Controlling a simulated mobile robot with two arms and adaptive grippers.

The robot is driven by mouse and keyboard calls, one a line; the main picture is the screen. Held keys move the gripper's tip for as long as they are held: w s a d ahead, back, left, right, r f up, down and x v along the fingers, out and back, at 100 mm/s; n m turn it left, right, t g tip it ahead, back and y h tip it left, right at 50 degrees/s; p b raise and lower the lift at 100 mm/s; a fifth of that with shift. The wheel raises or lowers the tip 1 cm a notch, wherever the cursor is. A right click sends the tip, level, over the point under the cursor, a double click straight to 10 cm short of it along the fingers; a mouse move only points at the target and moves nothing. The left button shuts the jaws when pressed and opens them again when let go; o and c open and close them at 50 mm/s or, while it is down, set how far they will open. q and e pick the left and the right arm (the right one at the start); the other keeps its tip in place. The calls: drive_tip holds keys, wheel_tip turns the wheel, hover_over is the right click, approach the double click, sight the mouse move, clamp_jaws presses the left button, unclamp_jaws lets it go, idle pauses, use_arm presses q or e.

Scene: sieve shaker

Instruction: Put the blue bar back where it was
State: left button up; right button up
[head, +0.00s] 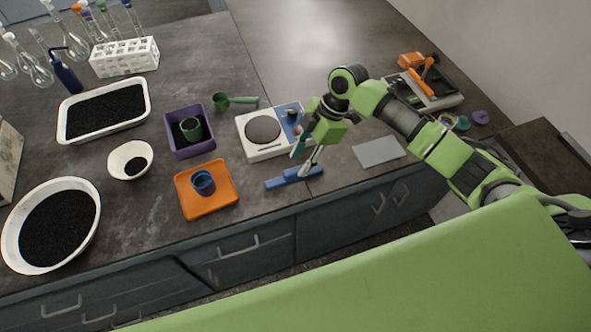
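The blue bar (283,181) lies along the front edge of the dark counter, in front of the white scale. It is long and narrow, its right end angled a little toward the back. My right gripper (304,170) points down at the right half of the bar, and its fingertips overlap the bar in the picture. The fingers are too small to show whether they grip it or only stand around it. I cannot tell whether the bar rests on the counter or is just above it. My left gripper is not in view.
The white scale (251,146) with a round dark pan stands behind the bar. An orange tray (220,209) with a blue cup is to its left, below a purple tray (179,152). A flat grey plate (366,156) lies to the right. A black-and-beige device (437,100) stands farther right.

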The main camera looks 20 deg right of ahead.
drive_tip(key=v, duration=0.6)
drive_tip(key=shift+b, duration=0.4)
